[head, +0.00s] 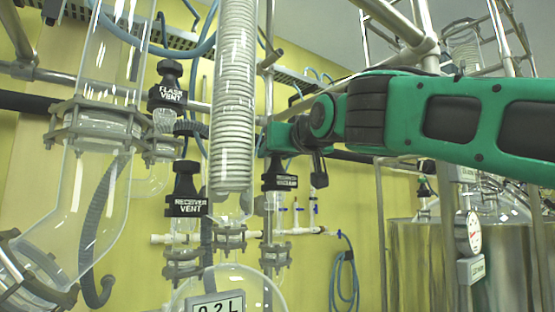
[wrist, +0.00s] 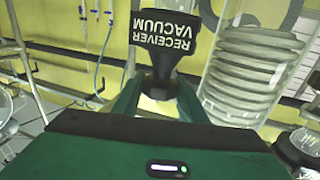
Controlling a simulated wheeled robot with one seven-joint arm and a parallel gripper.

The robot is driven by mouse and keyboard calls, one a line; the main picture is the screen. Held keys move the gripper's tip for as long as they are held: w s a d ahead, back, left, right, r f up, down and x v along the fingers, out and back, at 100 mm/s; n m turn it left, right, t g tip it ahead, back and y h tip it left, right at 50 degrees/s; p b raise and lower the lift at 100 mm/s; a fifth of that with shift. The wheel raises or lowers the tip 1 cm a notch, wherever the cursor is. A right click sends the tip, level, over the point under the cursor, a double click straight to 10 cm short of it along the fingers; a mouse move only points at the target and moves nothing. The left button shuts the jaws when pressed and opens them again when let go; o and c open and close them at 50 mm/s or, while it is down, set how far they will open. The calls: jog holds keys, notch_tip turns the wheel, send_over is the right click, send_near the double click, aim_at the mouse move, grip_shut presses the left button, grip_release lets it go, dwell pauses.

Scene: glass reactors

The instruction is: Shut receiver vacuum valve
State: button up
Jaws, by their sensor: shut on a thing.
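The receiver vacuum valve (head: 281,183) is a black valve with a white-lettered label, right of the coiled glass column in the head view. In the wrist view its label (wrist: 165,38) reads upside down at top centre. My gripper (wrist: 160,88) has its two green fingers on either side of the black neck below the label and is shut on it. In the head view my gripper (head: 277,148) reaches in from the right to the top of the valve. My gripper and wrist hide the upper part of the valve there.
The receiver vent valve (head: 186,190) and the flash vent valve (head: 167,88) stand to the left. The coiled glass column (head: 233,100) is close beside my gripper. A round glass flask (head: 262,288) hangs below. A steel vessel (head: 408,265) stands at the right.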

jog(key=shift+w+m+t+h, duration=0.1)
jog(key=shift+m+t+h, duration=0.15)
jog(key=shift+m+h, duration=0.85)
jog(key=shift+w+m+t+h, duration=0.1)
jog(key=shift+m+t+h, duration=0.35)
jog(key=shift+h, duration=1.05)
jog(key=shift+s+m+h, duration=0.1)
jog(key=shift+m+h, duration=0.35)
jog(key=shift+h, duration=0.05)
jog(key=o, duration=0.8)
jog(key=s, duration=1)
jog(key=shift+s, duration=0.35)
